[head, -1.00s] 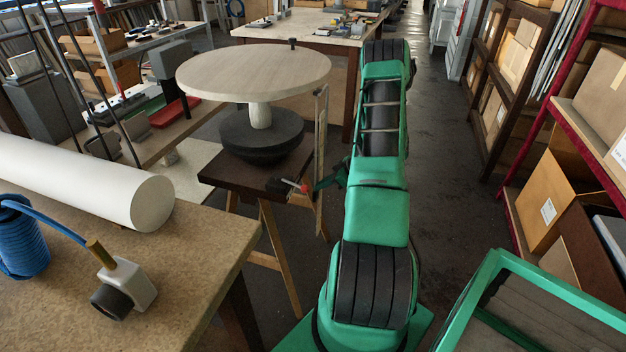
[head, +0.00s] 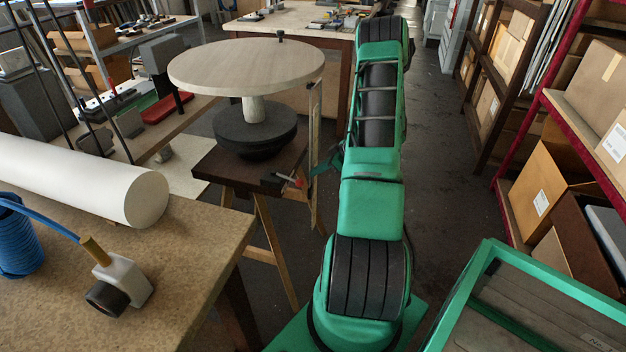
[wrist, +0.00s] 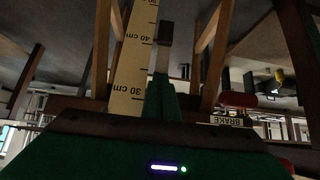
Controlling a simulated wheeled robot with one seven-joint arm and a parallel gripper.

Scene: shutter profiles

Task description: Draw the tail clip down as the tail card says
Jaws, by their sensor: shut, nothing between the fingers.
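My gripper (wrist: 164,82) shows in the wrist view as dark green fingers, shut, beside a pale scale board (wrist: 133,65) marked 30 cm and 40 cm. A small dark block (wrist: 166,33) stands beyond the fingers, near the 40 cm mark. I cannot tell whether it is the tail clip or whether the fingers touch it. In the head view the scale board (head: 315,140) hangs upright at the right side of a small dark stand, and my gripper (head: 322,166) is near it, small and partly hidden by my arm. I cannot make out the tail card.
A red-tipped lever (head: 298,183) sits at the stand's edge; a red handle (wrist: 240,100) and an inverted BRAKE label (wrist: 227,121) show in the wrist view. A round wooden disc (head: 247,65) tops the stand. A workbench (head: 190,265) is at left, shelves (head: 545,100) at right.

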